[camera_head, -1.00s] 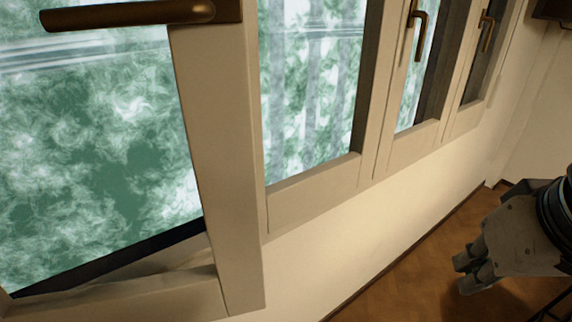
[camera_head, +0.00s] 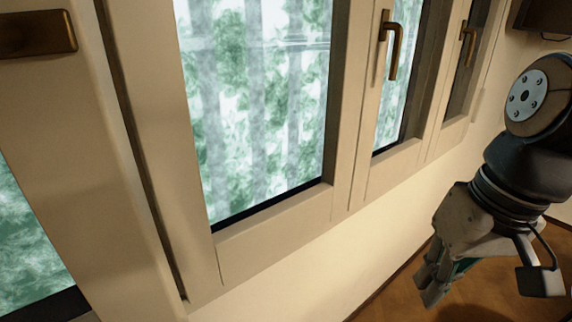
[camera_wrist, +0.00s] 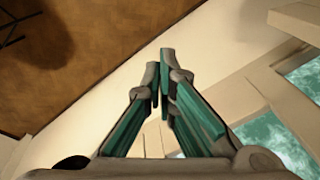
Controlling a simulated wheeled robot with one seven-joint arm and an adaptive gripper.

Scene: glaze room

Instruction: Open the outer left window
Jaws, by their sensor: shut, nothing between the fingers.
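The leftmost window in view (camera_head: 70,170) fills the left side of the head view. Its bronze handle (camera_head: 40,35) lies level and is cut off by the left edge. A dark seam runs down the right side of its sash, beside the neighbouring frame; I cannot tell how far the sash stands out. My gripper (camera_head: 430,285) hangs at the right, well apart from this window, pointing down. In the wrist view my gripper (camera_wrist: 160,70) is shut and empty, with its fingertips together.
To the right are a glazed window (camera_head: 260,100) and further windows with a bronze handle hanging down (camera_head: 392,45) and another (camera_head: 468,42). A pale wall (camera_head: 330,270) runs below them. The wooden floor (camera_head: 400,300) shows bare at lower right.

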